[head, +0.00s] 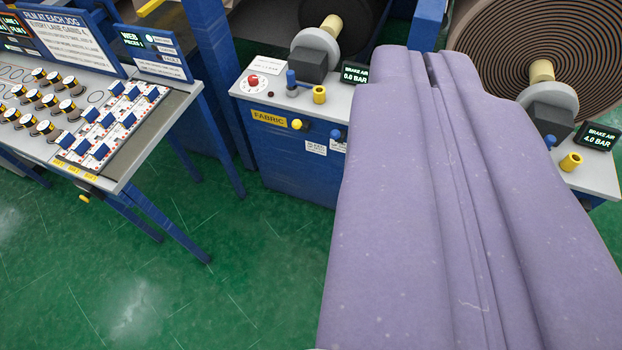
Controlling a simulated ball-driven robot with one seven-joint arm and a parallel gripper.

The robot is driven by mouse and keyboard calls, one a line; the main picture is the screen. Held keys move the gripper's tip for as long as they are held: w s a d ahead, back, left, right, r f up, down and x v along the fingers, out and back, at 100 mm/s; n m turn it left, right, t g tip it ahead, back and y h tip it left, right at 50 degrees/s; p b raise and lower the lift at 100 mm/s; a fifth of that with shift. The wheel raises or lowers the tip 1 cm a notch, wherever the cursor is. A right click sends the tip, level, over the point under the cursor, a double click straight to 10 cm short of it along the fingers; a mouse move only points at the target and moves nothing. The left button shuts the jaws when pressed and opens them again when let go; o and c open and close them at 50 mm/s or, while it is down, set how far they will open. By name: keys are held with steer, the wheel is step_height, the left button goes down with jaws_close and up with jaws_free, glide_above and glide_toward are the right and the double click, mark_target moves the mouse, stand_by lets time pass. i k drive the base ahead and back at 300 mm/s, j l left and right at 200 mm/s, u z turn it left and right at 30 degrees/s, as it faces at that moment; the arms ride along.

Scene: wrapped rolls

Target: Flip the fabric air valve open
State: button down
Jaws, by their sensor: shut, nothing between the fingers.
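The fabric stand (290,170) is a blue cabinet with a light top and a yellow FABRIC label (269,118). A blue upright handle (291,79) and a yellow cylindrical knob (319,94) are on its top. A yellow knob (297,124) and a partly covered blue knob (337,135) are on its front. I cannot tell for certain which one is the air valve. Its brake air display (355,73) reads 0.0 BAR. My gripper (431,60), in lavender covering, is shut and empty. It extends from the lower right, right of these controls in the picture, and covers the stand's right side.
A second stand at right carries a large brown roll (510,45) and a display (597,136) reading 4.0 BAR. A dark roll is behind the fabric stand. A control desk (100,150) with several knobs and blue switches stands at left. Green floor (240,260) is clear between.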

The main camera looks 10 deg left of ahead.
mark_target(336, 134)
steer(key=k+j+u, duration=0.1)
steer(key=k, duration=0.65)
steer(key=i+l+u, duration=0.15)
steer(key=i, duration=0.4)
steer(key=i+l+u, duration=0.1)
steer(key=i, duration=0.45)
steer(key=i+l+u, duration=0.15)
steer(key=i, duration=0.4)
steer(key=i+l+u, duration=0.1)
steer(key=i+l, duration=0.2)
steer(key=i, duration=0.2)
steer(key=i+l+u, duration=0.15)
steer(key=i+l, duration=0.15)
steer(key=i, duration=0.2)
